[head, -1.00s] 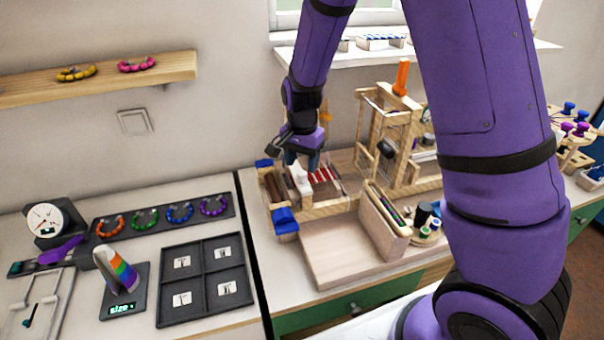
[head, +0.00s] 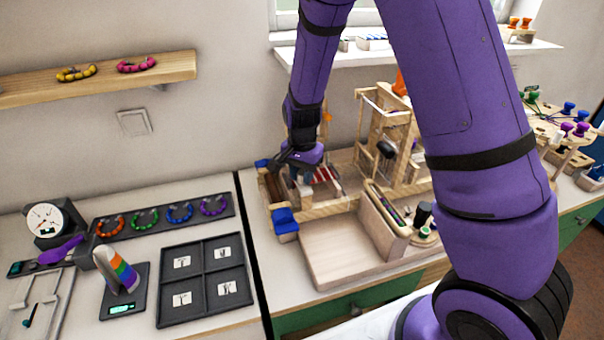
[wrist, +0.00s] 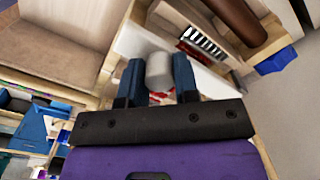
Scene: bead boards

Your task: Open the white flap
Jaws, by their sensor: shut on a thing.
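My gripper (wrist: 157,80) has its two blue fingers closed on a whitish rounded knob (wrist: 159,68) in the wrist view. The white flap (wrist: 134,42) shows as a pale panel around and behind this knob, partly hidden by the fingers. Red pieces show beside the fingers, at the panel's edge. In the head view my gripper (head: 302,172) is low over the left end of the wooden bead machine (head: 325,208) and mostly hides the flap. I cannot tell how far the flap is tilted.
A brown roller (wrist: 235,20) and a blue block (wrist: 277,61) lie close to the gripper. A wooden frame (head: 362,128) stands to its right. A dark sorting tray (head: 205,278) and a row of bead rings lie on the left counter.

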